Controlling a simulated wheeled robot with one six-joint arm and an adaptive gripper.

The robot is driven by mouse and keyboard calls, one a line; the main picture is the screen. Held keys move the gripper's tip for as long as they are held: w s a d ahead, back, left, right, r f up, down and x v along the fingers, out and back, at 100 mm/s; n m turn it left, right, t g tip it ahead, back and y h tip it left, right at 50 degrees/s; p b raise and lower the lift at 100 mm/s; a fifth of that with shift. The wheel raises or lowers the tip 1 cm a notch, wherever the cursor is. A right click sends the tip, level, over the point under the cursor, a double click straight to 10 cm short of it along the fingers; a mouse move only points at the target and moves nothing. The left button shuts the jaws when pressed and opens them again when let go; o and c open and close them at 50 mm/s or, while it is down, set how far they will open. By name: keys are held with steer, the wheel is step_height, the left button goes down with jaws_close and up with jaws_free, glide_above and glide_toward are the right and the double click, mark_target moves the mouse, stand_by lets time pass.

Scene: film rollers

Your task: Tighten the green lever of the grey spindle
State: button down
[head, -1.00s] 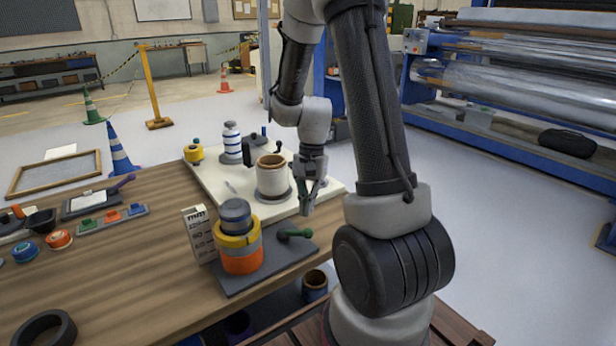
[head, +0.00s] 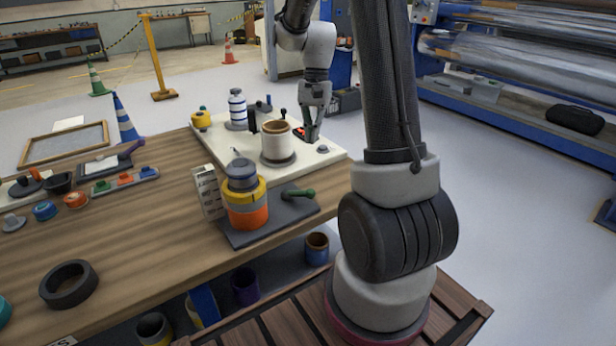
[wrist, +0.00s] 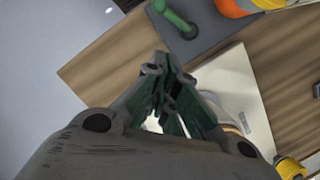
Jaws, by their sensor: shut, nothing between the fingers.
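The grey spindle (head: 241,167) stands upright on a dark grey plate (head: 258,236) near the table's front edge, with a yellow roll (head: 245,193) and an orange roll (head: 248,218) around it. Its green lever (head: 299,194) lies at the plate's right side, with a round knob at one end. The lever (wrist: 176,19) also shows at the top of the wrist view, ahead of the fingertips and apart from them. My gripper (head: 312,138) is shut and empty, above the right part of the white board, farther back than the lever.
A white scale block (head: 207,190) stands left of the spindle. A black ring (head: 69,284) and small coloured parts lie on the left of the table. Floor right of the table is clear.

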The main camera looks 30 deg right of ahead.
mark_target(298, 194)
steer(key=x, duration=0.3)
steer(key=a+x, duration=0.1)
steer(key=x, duration=0.3)
steer(key=s+x, duration=0.1)
steer(key=x, duration=0.2)
steer(key=shift+s+a, duration=0.1)
steer(key=shift+a, duration=0.1)
steer(key=shift+s+a+f, duration=0.45)
steer(key=shift+a+f, duration=0.05)
steer(key=shift+s+a+f+m, duration=0.25)
steer(key=shift+s+a+m, duration=0.1)
steer(key=shift+s+m, duration=0.2)
